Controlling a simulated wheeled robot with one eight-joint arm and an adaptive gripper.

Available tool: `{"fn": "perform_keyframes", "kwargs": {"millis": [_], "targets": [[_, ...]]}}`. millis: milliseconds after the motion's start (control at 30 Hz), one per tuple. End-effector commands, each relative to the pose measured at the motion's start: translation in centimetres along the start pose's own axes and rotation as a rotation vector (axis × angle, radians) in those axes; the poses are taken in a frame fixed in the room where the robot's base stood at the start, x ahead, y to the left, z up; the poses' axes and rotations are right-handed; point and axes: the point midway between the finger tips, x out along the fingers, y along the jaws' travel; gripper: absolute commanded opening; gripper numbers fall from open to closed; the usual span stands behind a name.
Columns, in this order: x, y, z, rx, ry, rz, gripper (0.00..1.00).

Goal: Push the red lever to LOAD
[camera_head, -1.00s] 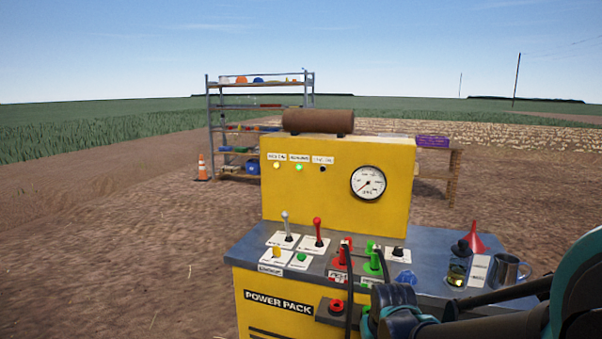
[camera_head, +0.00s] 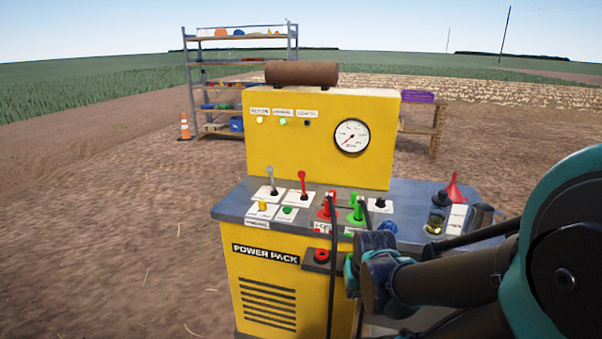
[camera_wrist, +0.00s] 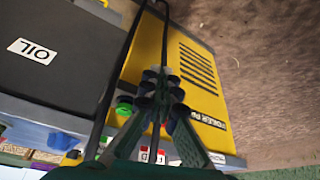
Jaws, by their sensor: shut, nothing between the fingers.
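The yellow power pack (camera_head: 270,270) stands ahead, with a grey control deck. The red lever (camera_head: 303,182) stands nearly upright from a white plate on the deck. Its plate's lettering is too small to read. A grey-handled lever (camera_head: 271,180) stands just left of it. My gripper shows in the wrist view (camera_wrist: 158,76), shut and empty, in front of the pack's louvred front panel. In the head view my arm comes in from the right and ends low at the pack's front right, below and right of the red lever, apart from it.
Red (camera_head: 326,207) and green (camera_head: 356,212) fittings with black hoses stand right of the red lever. A red funnel (camera_head: 453,188), a bottle (camera_head: 437,215) and a metal mug (camera_head: 481,216) stand farther right. A gauge (camera_head: 351,136) is on the upright panel. Open soil lies left.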

Motion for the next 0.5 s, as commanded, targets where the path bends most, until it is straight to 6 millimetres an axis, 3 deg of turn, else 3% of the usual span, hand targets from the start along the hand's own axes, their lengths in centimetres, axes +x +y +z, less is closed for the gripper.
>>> {"fn": "perform_keyframes", "kwargs": {"millis": [400,500], "targets": [[0.0,0.0,0.0,0.0,0.0,0.0,0.0],[0.03,0.11,-0.17,-0.012,0.003,0.006,0.11]]}}
